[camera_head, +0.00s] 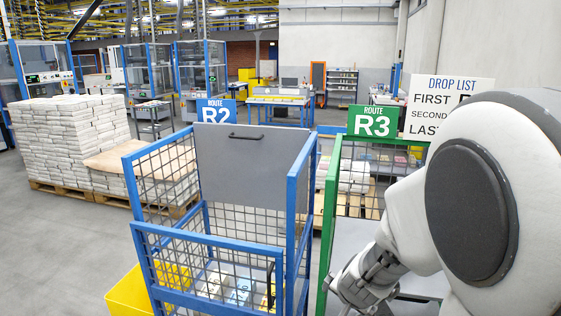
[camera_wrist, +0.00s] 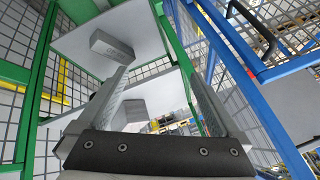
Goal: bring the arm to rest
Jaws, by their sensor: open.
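My gripper (camera_wrist: 150,70) is open in the wrist view, with its two grey fingers apart and nothing between their tips. In the head view my white arm fills the right side. Its wrist end and part of my gripper (camera_head: 362,283) hang low by the green cart (camera_head: 335,190). The fingertips are hard to make out there. In the wrist view the green cart's frame (camera_wrist: 42,85) stands to the left, with a grey panel (camera_wrist: 80,45) inside it. A grey block (camera_wrist: 111,46) shows against that panel, beyond the left finger.
A blue mesh cart (camera_head: 215,243) with a grey lid panel (camera_head: 250,165) stands left of my gripper, with several bundles low inside. Its frame (camera_wrist: 225,40) is close on the right in the wrist view. A yellow bin (camera_head: 128,293) and stacked bundles (camera_head: 70,140) are left. Open floor lies left.

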